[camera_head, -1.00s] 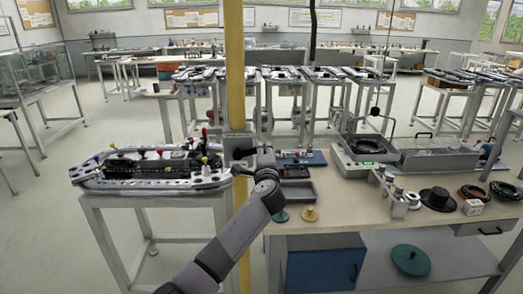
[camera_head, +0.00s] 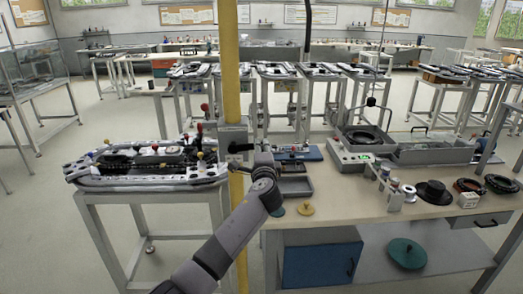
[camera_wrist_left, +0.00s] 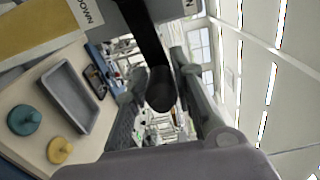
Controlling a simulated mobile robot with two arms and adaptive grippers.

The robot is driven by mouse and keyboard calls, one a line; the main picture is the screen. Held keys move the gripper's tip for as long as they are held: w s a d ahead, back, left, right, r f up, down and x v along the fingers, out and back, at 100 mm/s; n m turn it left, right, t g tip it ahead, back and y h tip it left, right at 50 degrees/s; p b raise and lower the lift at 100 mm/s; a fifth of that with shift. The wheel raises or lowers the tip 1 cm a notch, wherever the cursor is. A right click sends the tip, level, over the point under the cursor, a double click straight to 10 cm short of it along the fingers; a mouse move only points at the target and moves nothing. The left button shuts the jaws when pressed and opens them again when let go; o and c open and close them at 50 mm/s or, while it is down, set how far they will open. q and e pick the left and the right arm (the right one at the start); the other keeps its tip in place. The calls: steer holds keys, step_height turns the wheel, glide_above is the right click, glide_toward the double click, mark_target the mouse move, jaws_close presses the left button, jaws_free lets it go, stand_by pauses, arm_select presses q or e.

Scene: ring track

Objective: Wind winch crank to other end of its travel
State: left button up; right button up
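The winch (camera_head: 235,140) is a grey box on the yellow post, with a dark crank on its front. My left gripper (camera_head: 250,157) is at the crank, just right of the box. In the left wrist view the black crank handle (camera_wrist_left: 160,88) comes down from the top and its rounded end sits between the two fingers of my left gripper (camera_wrist_left: 160,80). The winch's label plate (camera_wrist_left: 88,12) shows at upper left there. My right gripper is out of view.
A table with a ring track (camera_head: 140,180) stands left of the post. The workbench (camera_head: 345,205) on the right carries a grey tray (camera_head: 296,187), a yellow disc (camera_head: 306,209), a black hat-shaped part (camera_head: 434,192) and dark rings. The floor between the tables is open.

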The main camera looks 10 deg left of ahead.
arm_select(q)
steer(key=o, duration=0.4)
steer(key=shift+a+f, duration=0.15)
steer(key=shift+s, duration=0.1)
steer(key=v, duration=1.2)
